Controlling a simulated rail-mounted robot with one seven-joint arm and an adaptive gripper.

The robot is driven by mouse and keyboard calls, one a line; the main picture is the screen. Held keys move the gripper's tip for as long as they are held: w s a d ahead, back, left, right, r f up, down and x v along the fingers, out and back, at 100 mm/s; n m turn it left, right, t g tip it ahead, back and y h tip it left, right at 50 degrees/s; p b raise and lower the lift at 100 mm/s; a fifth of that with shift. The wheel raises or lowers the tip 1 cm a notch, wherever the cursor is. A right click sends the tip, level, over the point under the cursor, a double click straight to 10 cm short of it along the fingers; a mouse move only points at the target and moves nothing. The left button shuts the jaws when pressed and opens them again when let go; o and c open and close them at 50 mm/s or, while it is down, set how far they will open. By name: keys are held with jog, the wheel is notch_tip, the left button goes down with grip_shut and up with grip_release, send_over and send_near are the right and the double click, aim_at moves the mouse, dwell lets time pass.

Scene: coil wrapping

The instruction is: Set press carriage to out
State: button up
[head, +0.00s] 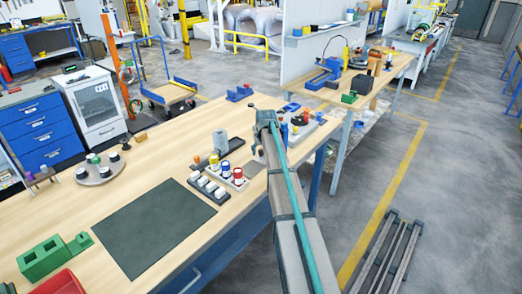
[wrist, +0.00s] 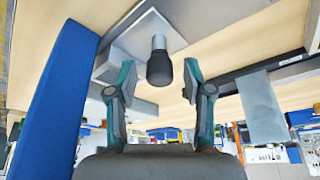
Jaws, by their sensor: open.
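In the wrist view my gripper (wrist: 159,76) is open, with its two teal-and-grey fingers spread apart. A black knob (wrist: 160,70) on a short grey stem shows between the fingertips, with a visible gap on each side. The stem rises from a pale plate (wrist: 150,35). I cannot tell for sure whether this knob and plate are the press carriage. In the head view my arm reaches over the bench's right edge, and my gripper's fingers are not clearly visible there. The arm hides part of the fixtures beside it, including a grey plate (head: 303,132).
In the wrist view a blue bar (wrist: 52,95) stands close on the left.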

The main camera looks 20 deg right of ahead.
grip_shut()
dwell(0.3)
jog(key=s+a, duration=0.1)
jog(key=a, duration=0.2)
jog(key=s+a+b, duration=0.1)
jog(key=s+a, duration=0.1)
jog(key=a, duration=0.1)
jog(key=s+a, duration=0.1)
jog(key=a, duration=0.2)
jog(key=shift+s+a, duration=0.15)
jog(key=shift+s, duration=0.15)
grip_release()
jog(key=shift+a, duration=0.1)
jog(key=d+v, duration=0.1)
jog(key=v, duration=1.1)
jog(key=shift+a, duration=0.45)
